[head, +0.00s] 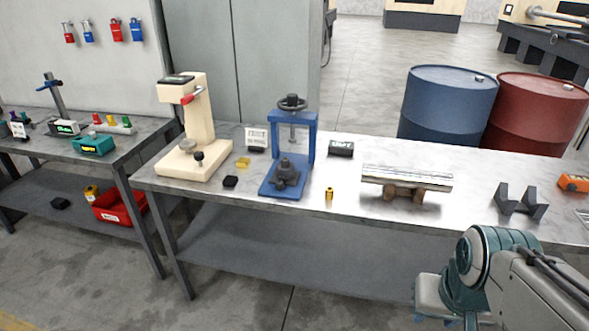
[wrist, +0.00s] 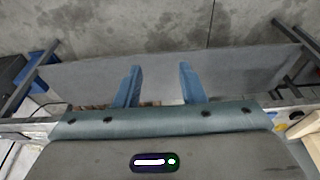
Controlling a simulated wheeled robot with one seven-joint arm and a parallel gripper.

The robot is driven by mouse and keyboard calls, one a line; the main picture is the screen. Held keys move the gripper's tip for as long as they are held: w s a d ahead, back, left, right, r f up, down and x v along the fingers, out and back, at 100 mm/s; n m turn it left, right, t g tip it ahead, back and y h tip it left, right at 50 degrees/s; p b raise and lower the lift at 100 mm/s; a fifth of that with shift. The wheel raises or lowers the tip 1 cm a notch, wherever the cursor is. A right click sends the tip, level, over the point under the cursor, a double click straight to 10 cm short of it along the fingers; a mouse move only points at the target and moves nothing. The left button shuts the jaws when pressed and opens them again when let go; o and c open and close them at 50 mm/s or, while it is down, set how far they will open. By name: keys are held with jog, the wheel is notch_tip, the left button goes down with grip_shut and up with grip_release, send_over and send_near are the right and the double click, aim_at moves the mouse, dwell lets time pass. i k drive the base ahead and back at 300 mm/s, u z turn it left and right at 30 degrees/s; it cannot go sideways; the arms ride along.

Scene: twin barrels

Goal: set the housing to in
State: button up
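No part is plainly marked as the housing, so I cannot tell which it is. A dark grey stepped part (head: 287,174) sits on the base of the blue hand press (head: 310,140), below its ram. A small yellow cylinder (head: 329,194) stands upright on the bench, right of the press. My gripper shows in the wrist view (wrist: 160,88) with its two blue fingers apart and nothing between them. In the head view it is low at the right, in front of the bench, partly cut off by the lower edge and apart from these things.
Blue (head: 447,104) and red (head: 538,112) barrels stand behind.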

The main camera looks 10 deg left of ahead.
aim_at(281, 177)
jog(key=u, duration=0.1)
jog(key=k, duration=0.4)
jog(key=z, duration=0.4)
jog(key=i, duration=0.6)
jog(key=u, duration=0.9)
jog(key=i, duration=0.5)
jog(key=u, duration=0.6)
